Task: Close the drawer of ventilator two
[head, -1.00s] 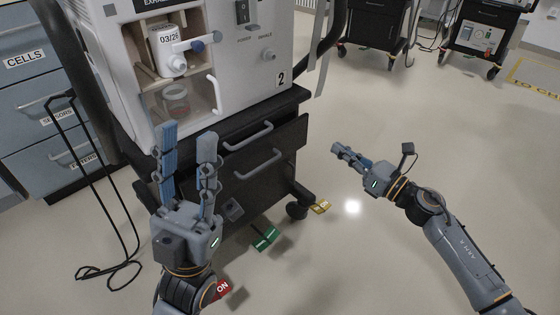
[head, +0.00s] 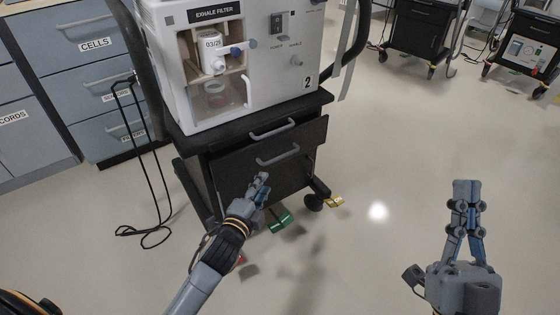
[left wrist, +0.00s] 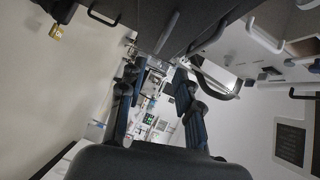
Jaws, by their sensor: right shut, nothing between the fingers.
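Ventilator two (head: 300,88) is a white unit marked "2" on a black cart. The cart has two handles on its front, an upper one (head: 272,130) and a lower one (head: 278,156). The lower black drawer (head: 293,176) appears to stand out from the cart body. My left gripper (head: 262,180) is in front of this drawer, below its handle; whether it touches is unclear. In the left wrist view its fingers (left wrist: 158,95) are apart with nothing between them. My right gripper (head: 466,184) is shut and empty, pointing up over the floor at the right.
Blue-grey cabinets (head: 80,65) stand at the left, with a black cable (head: 160,190) hanging beside them and looping on the floor. A green pedal tag (head: 279,221) and a yellow one (head: 335,202) sit low by the cart. Other carts (head: 415,28) are behind. Floor at right is clear.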

